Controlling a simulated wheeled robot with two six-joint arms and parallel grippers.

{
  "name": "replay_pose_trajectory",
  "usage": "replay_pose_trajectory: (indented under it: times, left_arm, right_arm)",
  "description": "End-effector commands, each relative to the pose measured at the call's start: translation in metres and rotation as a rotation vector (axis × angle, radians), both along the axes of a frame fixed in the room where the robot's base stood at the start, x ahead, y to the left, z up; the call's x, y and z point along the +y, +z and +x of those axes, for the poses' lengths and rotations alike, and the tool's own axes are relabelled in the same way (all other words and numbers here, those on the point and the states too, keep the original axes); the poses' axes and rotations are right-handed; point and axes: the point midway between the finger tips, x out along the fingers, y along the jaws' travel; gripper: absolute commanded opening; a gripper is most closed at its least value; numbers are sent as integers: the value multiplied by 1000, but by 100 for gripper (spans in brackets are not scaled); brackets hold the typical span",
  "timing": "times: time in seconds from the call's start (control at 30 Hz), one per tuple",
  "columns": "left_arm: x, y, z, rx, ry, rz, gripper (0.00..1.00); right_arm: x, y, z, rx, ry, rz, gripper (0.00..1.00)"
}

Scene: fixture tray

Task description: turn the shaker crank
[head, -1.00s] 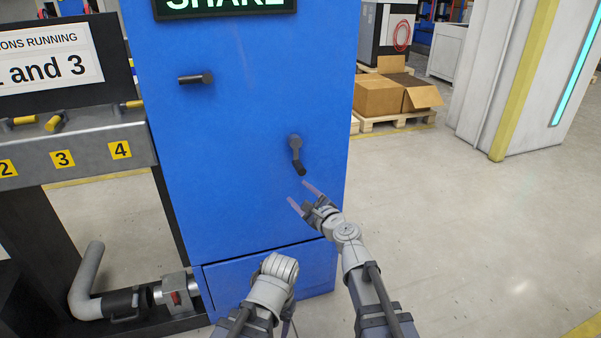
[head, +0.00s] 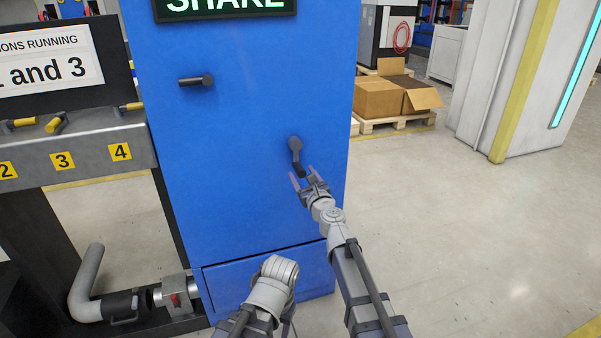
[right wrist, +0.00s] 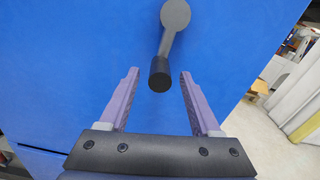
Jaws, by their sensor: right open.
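The shaker crank (head: 296,150) is a dark grey arm with a black handle on the front of the blue cabinet (head: 240,120). Its arm hangs downward from a round hub. In the right wrist view the crank (right wrist: 173,35) ends in a black cylindrical handle (right wrist: 160,74). My right gripper (head: 301,178) is open at the crank's lower end. In the right wrist view its two purple fingers (right wrist: 154,85) stand on either side of the handle, with gaps on both sides. My left arm shows at the bottom of the head view, but its fingers are not visible.
A second dark handle (head: 196,80) sticks out at the cabinet's upper left, under the SHAKE sign (head: 224,8). A grey rail with yellow levers (head: 57,122) stands at left. Cardboard boxes (head: 380,99) lie on a pallet behind. The floor at right is clear.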

Motion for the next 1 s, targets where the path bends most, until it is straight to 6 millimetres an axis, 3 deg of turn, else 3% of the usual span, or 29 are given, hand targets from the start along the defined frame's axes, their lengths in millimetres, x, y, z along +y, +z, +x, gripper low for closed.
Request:
replay_pose_trajectory:
  times: [0.03,0.13,0.43,1.0]
  left_arm:
    - [0,0,0,0,0,0,56]
    - [0,0,0,0,0,0,56]
    - [0,0,0,0,0,0,56]
    - [0,0,0,0,0,0,56]
  right_arm:
    - [3,0,11,0,0,0,64]
    - [6,0,19,0,0,0,64]
    - [7,0,20,0,0,-1,63]
    - [6,0,20,0,0,-1,0]
